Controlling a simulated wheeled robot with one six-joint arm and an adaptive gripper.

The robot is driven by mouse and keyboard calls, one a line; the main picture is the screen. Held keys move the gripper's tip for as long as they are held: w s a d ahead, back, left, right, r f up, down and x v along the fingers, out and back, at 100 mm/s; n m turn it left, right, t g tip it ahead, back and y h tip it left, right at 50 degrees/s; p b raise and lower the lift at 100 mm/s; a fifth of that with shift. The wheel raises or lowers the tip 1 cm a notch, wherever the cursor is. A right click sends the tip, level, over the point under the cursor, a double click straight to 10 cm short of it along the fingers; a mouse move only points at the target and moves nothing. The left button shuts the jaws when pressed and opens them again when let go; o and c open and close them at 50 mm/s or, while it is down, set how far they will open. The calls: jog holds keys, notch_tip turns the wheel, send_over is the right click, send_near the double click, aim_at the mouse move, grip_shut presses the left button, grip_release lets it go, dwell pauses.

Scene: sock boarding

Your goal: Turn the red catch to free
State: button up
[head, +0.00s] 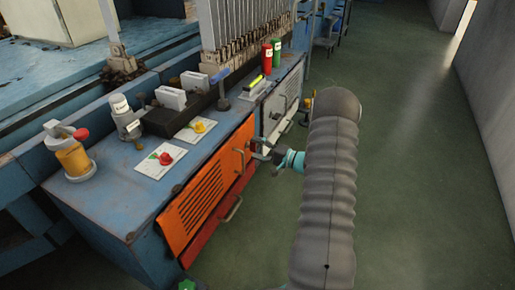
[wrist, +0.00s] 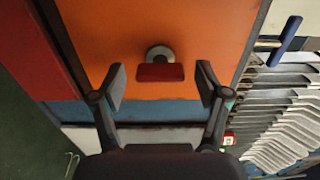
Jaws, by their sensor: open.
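The red catch (wrist: 160,72) is a small red bar on a round grey mount, set on the orange panel (wrist: 200,25). In the wrist view its bar lies crosswise, nearly level. My gripper (wrist: 162,84) is open, with one finger to each side of the catch and a gap on both sides. In the head view my gripper (head: 262,150) is at the upper right end of the orange panel (head: 220,175) on the cabinet front. A small red spot there is partly hidden by the gripper.
A red panel with a handle (head: 231,209) lies below the orange one. The blue bench top (head: 110,195) carries a red knob (head: 165,158), a yellow knob (head: 199,127) and an orange jar (head: 74,160). Green floor (head: 410,190) to the right is clear.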

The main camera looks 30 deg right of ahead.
jog(key=v, duration=1.2)
jog(key=shift+w, duration=0.1)
jog(key=s+a+f+m+g, duration=0.3)
jog(key=s+a+f+g, duration=0.2)
jog(key=s+f, duration=0.1)
jog(key=s+a+r+n+g+h+p, duration=0.1)
jog(key=s+a+r+n+g+p, duration=0.1)
jog(key=s+a+r+g, duration=0.45)
jog(key=s+a+r+n+t+h+p, duration=0.1)
jog(key=s+a+r+n+h+p, duration=0.2)
jog(key=r, duration=0.8)
jog(key=s+a+r+n+t+h+p, duration=0.1)
jog(key=s+a+r+n+h+p, duration=0.1)
jog(key=s+a+r, duration=0.5)
jog(key=s+a+r+n+t+h+p, duration=0.1)
jog(key=s+a+r+n+h+p, duration=0.2)
jog(key=r, duration=1.2)
jog(key=s+a+n+h, duration=0.2)
jog(key=n, duration=0.1)
jog(key=shift+s+r+p, duration=0.2)
jog(key=shift+s+p, duration=0.1)
jog(key=shift+p, duration=0.05)
